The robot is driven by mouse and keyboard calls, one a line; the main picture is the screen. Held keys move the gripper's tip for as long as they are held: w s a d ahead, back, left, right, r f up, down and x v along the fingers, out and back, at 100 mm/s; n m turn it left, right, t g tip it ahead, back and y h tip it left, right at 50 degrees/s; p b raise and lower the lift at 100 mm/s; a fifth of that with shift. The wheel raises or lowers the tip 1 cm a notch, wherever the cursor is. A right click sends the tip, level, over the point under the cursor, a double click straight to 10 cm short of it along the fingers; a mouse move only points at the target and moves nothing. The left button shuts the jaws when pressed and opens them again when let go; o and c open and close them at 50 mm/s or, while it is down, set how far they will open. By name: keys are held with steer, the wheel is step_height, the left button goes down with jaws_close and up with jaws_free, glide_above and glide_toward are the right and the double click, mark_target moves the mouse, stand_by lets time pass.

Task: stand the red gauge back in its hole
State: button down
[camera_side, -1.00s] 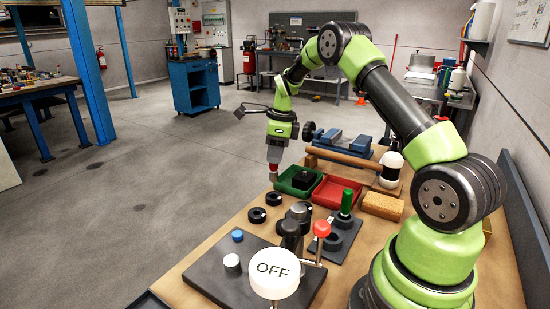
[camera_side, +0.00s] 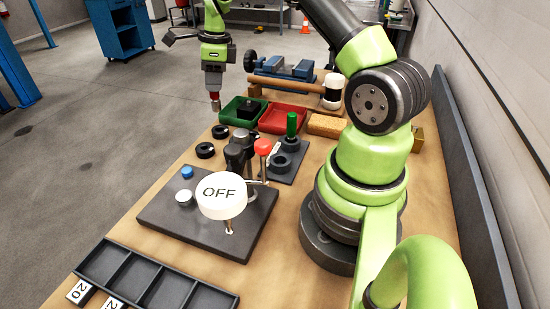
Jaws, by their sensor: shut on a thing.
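My gripper (camera_side: 214,92) is at the upper left of the bench, just left of the green tray. It is shut on the red gauge (camera_side: 213,96), which hangs upright with a grey lower end. Most of the gauge is hidden by the fingers. A dark block (camera_side: 283,176) sits at mid-bench, to the right of and nearer than the gripper. A green-handled gauge (camera_side: 291,125) stands upright at its back. A dark ring-shaped part (camera_side: 281,164) is on the block's front part. I cannot tell which opening is the red gauge's hole.
A green tray (camera_side: 226,117) with a dark piece and a red tray (camera_side: 284,127) lie behind the block. A red-knobbed lever (camera_side: 263,147) and an OFF disc (camera_side: 221,193) rise from a dark plate in front. Two black rings (camera_side: 205,150) lie left. A sponge (camera_side: 327,125) is right.

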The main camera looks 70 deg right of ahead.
steer(key=s+a+n+g, duration=0.1)
steer(key=s+a+n, duration=0.3)
steer(key=s+n, duration=0.55)
steer(key=s+a+n+g, duration=0.1)
steer(key=s+a+n, duration=0.2)
steer(key=s+n, duration=0.65)
steer(key=shift+m+y, duration=0.4)
steer(key=shift+m, duration=0.1)
steer(key=shift+s+a+f, duration=0.1)
steer(key=shift+a+f, duration=0.05)
steer(key=shift+f, duration=3.05)
steer(key=shift+f, duration=0.15)
steer(key=c, duration=0.9)
jaws_free()
steer(key=shift+o, duration=0.2)
